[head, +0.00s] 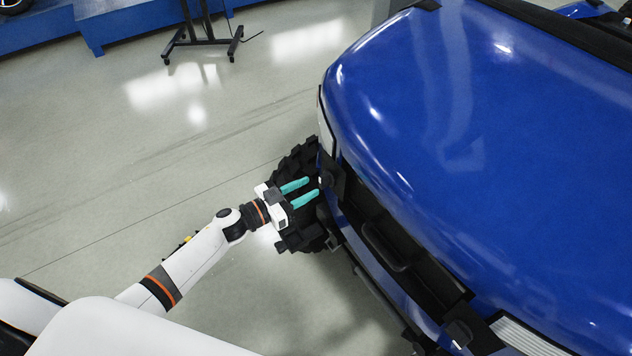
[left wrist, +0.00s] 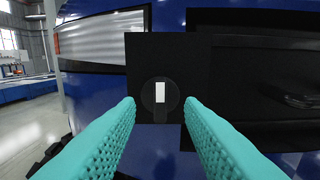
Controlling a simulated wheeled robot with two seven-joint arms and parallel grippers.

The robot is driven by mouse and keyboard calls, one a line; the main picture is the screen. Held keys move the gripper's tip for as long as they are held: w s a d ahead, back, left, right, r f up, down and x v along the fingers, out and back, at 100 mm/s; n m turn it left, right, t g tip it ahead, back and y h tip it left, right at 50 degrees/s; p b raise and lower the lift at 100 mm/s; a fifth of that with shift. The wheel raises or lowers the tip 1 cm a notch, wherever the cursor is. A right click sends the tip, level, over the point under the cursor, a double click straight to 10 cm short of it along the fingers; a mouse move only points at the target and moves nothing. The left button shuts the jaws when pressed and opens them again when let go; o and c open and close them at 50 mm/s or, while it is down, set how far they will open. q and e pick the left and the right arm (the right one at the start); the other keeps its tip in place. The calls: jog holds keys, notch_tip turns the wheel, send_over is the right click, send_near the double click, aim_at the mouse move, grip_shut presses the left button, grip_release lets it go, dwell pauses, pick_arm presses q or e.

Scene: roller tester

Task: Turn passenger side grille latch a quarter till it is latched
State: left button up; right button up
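The passenger side grille latch (left wrist: 160,98) is a round black knob on a black square plate (left wrist: 203,65), with a white mark standing upright on it. In the head view the latch area (head: 327,181) is small and dark at the truck's front corner, and its angle cannot be read there. My left gripper (head: 311,186) has two teal fingers, spread apart and pointing at the latch. In the left wrist view the fingertips (left wrist: 160,107) flank the knob left and right, with nothing held between them. Contact with the knob is not visible. My right gripper is not in view.
The blue truck's hood (head: 480,130) fills the right side, with the dark grille (head: 400,245) along its front. A headlight (left wrist: 103,38) is beside the plate. A black tyre (head: 300,160) is below my gripper. A black wheeled stand (head: 203,38) is far back; the floor left is clear.

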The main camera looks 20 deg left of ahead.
aim_at(320, 182)
pick_arm(q)
jog(key=shift+x, duration=1.75)
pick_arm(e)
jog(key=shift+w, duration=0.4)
pick_arm(q)
grip_shut()
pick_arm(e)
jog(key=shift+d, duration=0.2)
